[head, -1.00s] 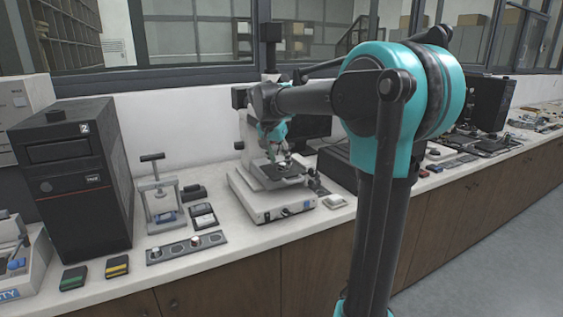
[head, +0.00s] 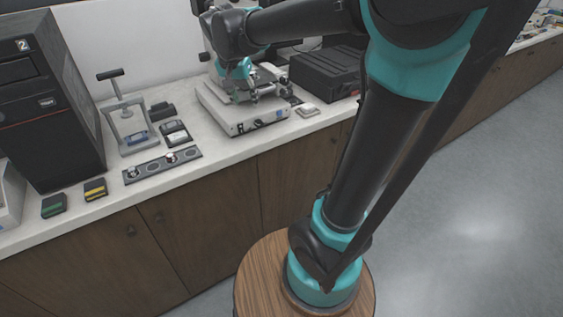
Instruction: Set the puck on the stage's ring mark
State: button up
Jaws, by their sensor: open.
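The microscope (head: 262,120), with a white base, stands at the back of the bench, and its dark stage (head: 268,92) is partly covered by my arm. My gripper (head: 243,96) is open and low at the left part of the stage. I cannot tell whether it touches the stage. The ring mark is hidden or too small to make out. I cannot make out a puck at the stage or between the fingers. A grey strip (head: 152,168) with round seats lies on the bench to the left, with two small metallic pieces on it.
A hand press (head: 127,128) stands left of the microscope, with small dark boxes (head: 174,133) beside it. A tall black cabinet (head: 52,105) is further left, with green (head: 53,206) and yellow (head: 95,190) boxes in front. A black case (head: 327,75) stands right of the microscope.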

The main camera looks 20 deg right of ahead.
jog(key=s+d+f+n+y, duration=0.1)
jog(key=s+d+f+n, duration=0.2)
jog(key=s+f, duration=0.6)
jog(key=s+d+f+n+y, duration=0.1)
jog(key=s+d+f+n, duration=0.2)
jog(key=s+d+f, duration=0.3)
jog(key=s+f, duration=0.3)
jog(key=f, duration=0.2)
jog(key=shift+t, duration=0.4)
